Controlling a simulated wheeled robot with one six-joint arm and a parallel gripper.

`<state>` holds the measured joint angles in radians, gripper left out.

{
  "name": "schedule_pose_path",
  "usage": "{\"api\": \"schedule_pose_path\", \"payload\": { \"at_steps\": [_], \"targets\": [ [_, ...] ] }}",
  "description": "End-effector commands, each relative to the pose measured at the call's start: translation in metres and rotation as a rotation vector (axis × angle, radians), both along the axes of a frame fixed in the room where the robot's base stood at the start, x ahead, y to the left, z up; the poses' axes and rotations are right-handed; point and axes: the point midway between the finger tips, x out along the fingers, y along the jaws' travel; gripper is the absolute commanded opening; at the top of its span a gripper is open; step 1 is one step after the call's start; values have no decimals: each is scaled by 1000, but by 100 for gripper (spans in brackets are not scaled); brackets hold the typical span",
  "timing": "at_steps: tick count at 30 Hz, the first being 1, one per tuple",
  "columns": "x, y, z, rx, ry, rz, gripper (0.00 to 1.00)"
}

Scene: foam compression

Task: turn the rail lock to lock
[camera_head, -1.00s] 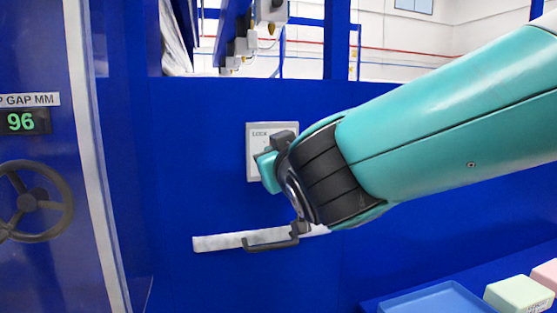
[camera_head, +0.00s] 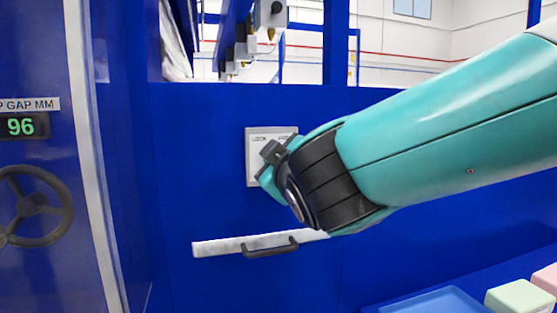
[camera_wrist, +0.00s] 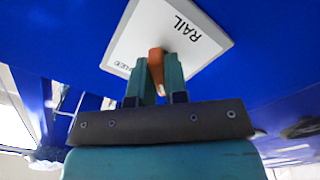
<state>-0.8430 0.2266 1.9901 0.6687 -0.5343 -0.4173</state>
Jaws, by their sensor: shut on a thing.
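The rail lock's pale plate (camera_head: 256,165) is on the blue panel, left of my arm, with "LOCK" printed at its upper left; my wrist covers its right and lower part. The plate also shows tilted in the wrist view (camera_wrist: 205,38), where "RAIL" can be read. There, an orange lever (camera_wrist: 156,68) stands out from the plate between the fingers of my gripper (camera_wrist: 159,64). The gripper is shut on the lever. In the head view the lever and fingertips are hidden behind my wrist.
Below the plate a white bar (camera_head: 220,246) with a dark handle (camera_head: 270,249) crosses the panel. At left are a handwheel (camera_head: 32,206) and a display reading 96 (camera_head: 22,126). A blue tray (camera_head: 435,302) and foam blocks (camera_head: 519,296) lie at lower right.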

Motion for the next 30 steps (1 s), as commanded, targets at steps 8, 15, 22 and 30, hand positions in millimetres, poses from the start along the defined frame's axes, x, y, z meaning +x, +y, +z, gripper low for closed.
{"api": "schedule_pose_path", "payload": {
  "at_steps": [8,15,22,30],
  "targets": [
    [0,0,-1,-4,1,-1,0],
    [0,0,-1,-3,1,0,39],
    [-3,-1,-1,-2,0,1,39],
    [-50,-12,-3,0,-1,6,39]
  ]
}}
